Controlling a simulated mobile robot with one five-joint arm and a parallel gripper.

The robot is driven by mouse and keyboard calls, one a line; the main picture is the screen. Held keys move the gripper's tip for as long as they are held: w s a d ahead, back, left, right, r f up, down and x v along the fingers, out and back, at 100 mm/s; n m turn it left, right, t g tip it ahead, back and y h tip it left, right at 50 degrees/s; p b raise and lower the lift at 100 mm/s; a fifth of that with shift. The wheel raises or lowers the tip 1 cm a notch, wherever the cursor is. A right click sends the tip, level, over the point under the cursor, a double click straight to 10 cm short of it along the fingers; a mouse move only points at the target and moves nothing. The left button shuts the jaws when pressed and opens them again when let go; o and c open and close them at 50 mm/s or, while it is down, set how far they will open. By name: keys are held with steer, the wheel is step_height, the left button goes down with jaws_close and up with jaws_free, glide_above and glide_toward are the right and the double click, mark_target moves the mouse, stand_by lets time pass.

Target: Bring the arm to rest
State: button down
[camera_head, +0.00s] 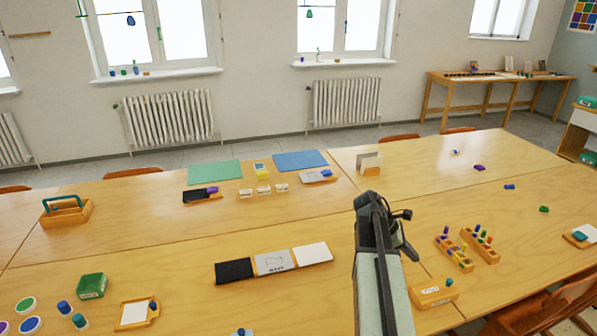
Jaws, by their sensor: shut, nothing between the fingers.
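My arm reaches up from the bottom edge, right of the middle, over the wooden table (310,215). My gripper (368,198) is at its far end, dark and pointing away from me. It is shut with nothing held. The fingertips are small and partly hidden by the gripper's own body. It appears apart from the things on the table. The card row (273,262) of a black, a grey and a white panel lies to its left.
Two pegged wooden blocks (452,253) and a wooden box (433,292) lie right of my arm. A card holder (369,163) stands beyond the gripper. Green (215,173) and blue (301,161) mats lie at the far side. A wooden caddy (67,212) stands left. Chairs (548,310) edge the table.

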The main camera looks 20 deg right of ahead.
steer(key=w+a+n+t+p, duration=0.15)
steer(key=w+a, duration=0.25)
steer(key=a, duration=0.6)
steer(key=w+a+n+t+p, duration=0.15)
steer(key=w+a, duration=0.25)
steer(key=a, duration=0.6)
steer(key=s+a+f+m+y, duration=0.1)
steer(key=a+m+y, duration=0.2)
steer(key=a+m, duration=0.4)
steer(key=a+f+m+t+y, duration=0.1)
steer(key=a+m+y, duration=0.3)
steer(key=a, duration=1.3)
steer(key=f+m, duration=0.1)
steer(key=m, duration=0.2)
steer(key=shift+s+m+t, duration=0.3)
steer(key=shift+s, duration=0.1)
